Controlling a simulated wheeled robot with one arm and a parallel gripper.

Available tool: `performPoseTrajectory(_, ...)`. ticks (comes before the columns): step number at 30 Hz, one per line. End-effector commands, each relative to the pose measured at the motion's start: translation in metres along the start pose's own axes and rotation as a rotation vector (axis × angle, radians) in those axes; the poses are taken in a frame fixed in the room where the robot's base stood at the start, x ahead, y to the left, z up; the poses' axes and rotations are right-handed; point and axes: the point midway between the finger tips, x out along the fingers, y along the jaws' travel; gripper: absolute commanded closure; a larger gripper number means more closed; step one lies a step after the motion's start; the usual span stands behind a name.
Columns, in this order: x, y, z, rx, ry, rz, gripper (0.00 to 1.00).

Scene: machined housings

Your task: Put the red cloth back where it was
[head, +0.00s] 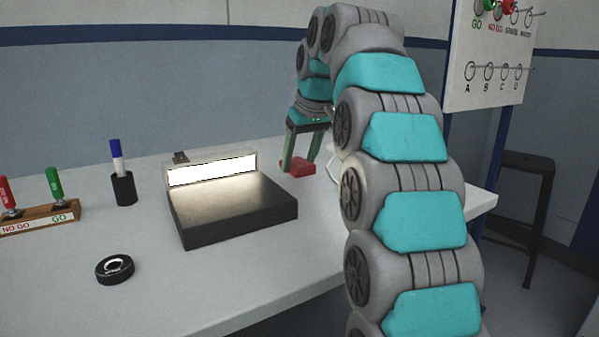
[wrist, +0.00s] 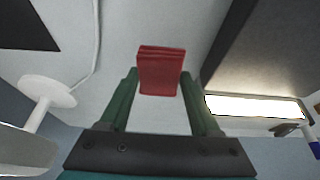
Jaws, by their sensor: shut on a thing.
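The red cloth (head: 298,167) is a small folded block at the back of the white table, right of the black inspection block. In the wrist view the red cloth (wrist: 160,75) lies between the tips of my gripper's two green fingers. My gripper (head: 302,165) points down at the table and is shut on the cloth; it also shows in the wrist view (wrist: 158,85). The cloth is at or very near the tabletop; I cannot tell whether it touches it.
The black block with a lit panel (head: 240,210) stands left of my gripper. A black ring (head: 115,269), a cup with a blue-capped marker (head: 124,188) and a wooden gauge rack (head: 40,218) are further left. A white round-based object (wrist: 47,91) stands close by. The front table is clear.

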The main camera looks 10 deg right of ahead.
Motion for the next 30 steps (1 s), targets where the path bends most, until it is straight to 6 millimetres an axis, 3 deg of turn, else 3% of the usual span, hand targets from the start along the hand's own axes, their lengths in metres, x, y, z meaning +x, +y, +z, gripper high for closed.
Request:
performPoseTrajectory(16,0.03,-0.001,0.013,0.0,-0.001,0.0,0.88)
performPoseTrajectory(29,0.035,0.0,0.015,-0.001,-0.001,0.0,0.88)
performPoseTrajectory(30,0.035,0.0,0.015,-0.001,-0.001,0.0,0.33)
